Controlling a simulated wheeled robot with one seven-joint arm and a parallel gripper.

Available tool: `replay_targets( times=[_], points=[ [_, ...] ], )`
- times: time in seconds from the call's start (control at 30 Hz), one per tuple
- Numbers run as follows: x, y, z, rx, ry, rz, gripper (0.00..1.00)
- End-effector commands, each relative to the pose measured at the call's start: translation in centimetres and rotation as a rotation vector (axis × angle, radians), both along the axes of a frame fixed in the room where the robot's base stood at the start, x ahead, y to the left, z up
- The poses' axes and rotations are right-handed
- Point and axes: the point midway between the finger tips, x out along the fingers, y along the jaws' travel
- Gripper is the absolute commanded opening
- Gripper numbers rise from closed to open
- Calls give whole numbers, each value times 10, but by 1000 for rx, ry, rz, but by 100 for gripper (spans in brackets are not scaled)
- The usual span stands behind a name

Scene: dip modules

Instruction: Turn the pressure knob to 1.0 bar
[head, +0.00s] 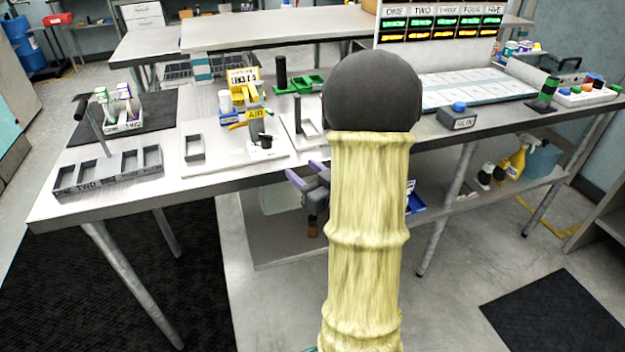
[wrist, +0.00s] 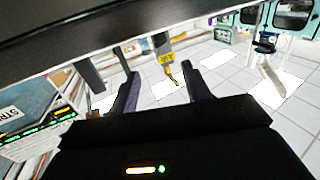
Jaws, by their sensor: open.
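A small black knob (head: 265,141) stands on a pale plate (head: 222,160) on the workbench in the head view; I take it for the pressure knob. Beside it is a yellow unit (head: 255,113) marked AIR, with a yellow sign (head: 243,77) behind it. The knob's setting is too small to read. My gripper (head: 306,172) is in front of the bench's front edge, apart from the knob and partly hidden by my arm. In the wrist view my gripper (wrist: 162,82) has its two fingers apart with nothing held. The knob cannot be made out there.
Grey slotted trays (head: 108,175) stand at the bench's left front. A black post (head: 281,72) with green blocks stands behind the plate. A grey box (head: 457,117) with a blue button is to the right. The bench edge (head: 180,192) lies between my gripper and the plate.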

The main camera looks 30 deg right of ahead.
Motion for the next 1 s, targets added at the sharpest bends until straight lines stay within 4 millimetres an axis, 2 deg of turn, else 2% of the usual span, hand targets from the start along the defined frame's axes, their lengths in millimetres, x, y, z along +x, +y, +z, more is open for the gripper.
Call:
replay_targets(
  times=[0.07,1.0],
  points=[
    [1,0,-5,-5,-8,7,48],
    [-25,0,-2,-3,-3,2,48]
  ],
)
